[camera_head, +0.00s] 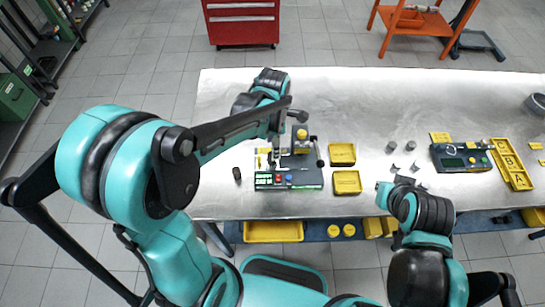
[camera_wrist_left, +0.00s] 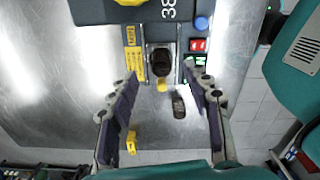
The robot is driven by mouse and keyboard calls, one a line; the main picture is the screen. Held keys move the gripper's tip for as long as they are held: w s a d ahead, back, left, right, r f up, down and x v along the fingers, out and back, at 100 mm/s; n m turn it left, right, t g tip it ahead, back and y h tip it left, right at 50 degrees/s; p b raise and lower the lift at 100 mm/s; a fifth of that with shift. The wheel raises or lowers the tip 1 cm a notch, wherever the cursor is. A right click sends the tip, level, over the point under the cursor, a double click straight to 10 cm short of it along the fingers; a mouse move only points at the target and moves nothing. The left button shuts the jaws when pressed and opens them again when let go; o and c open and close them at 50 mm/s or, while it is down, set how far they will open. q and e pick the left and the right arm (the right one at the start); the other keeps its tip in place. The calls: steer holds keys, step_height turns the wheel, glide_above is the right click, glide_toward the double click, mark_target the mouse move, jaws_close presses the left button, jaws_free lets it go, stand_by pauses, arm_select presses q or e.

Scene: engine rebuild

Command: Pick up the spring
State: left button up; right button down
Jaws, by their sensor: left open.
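A dark, short cylinder, likely the spring (camera_wrist_left: 161,62), stands in a slot of the grey-and-blue tester (camera_wrist_left: 135,12), in the left wrist view. A second dark cylinder (camera_wrist_left: 179,106) lies nearer on the bare metal; I cannot tell for certain which one is the spring. In the head view one dark cylinder (camera_head: 237,174) stands left of the tester (camera_head: 300,178). My left gripper (camera_wrist_left: 160,76) is open and empty, its fingers on either side of the slot. In the head view my arm mostly hides it. My right gripper (camera_head: 386,188) is low at the table's front edge, its fingers unclear.
Yellow trays (camera_head: 342,154) sit right of the tester. Small grey metal parts (camera_head: 412,146) and a second dark device (camera_head: 462,157) are farther right on the metal table (camera_head: 350,95). The table's back is clear. A small yellow part (camera_wrist_left: 131,143) lies near my left finger.

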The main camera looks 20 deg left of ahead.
arm_select(q)
step_height(320, 180, down, 5)
steer(key=shift+s+a+f+b, duration=0.1)
steer(key=shift+b, duration=0.65)
jaws_close()
